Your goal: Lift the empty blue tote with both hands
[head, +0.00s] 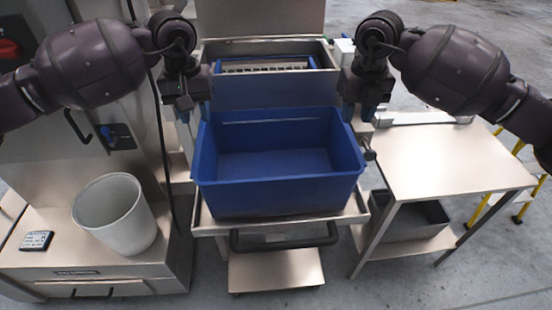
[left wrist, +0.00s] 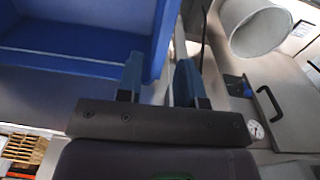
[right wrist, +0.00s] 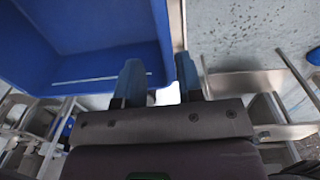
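The blue tote (head: 280,196) is upright and looks empty, resting on a steel cart (head: 345,219). My left gripper (head: 196,113) is at the tote's left wall near the back. In the left wrist view its fingers (left wrist: 158,82) are apart, one on each side of the tote wall (left wrist: 163,35). My right gripper (head: 358,112) is at the right wall near the back. In the right wrist view its fingers (right wrist: 160,80) are also apart, with the tote wall (right wrist: 163,30) reaching toward the gap. Contact with the wall cannot be told in either view.
A white bin (head: 115,215) stands on a steel cabinet at the left. A steel machine (head: 270,55) stands behind the tote. The cart's black handle (head: 285,242) is in front.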

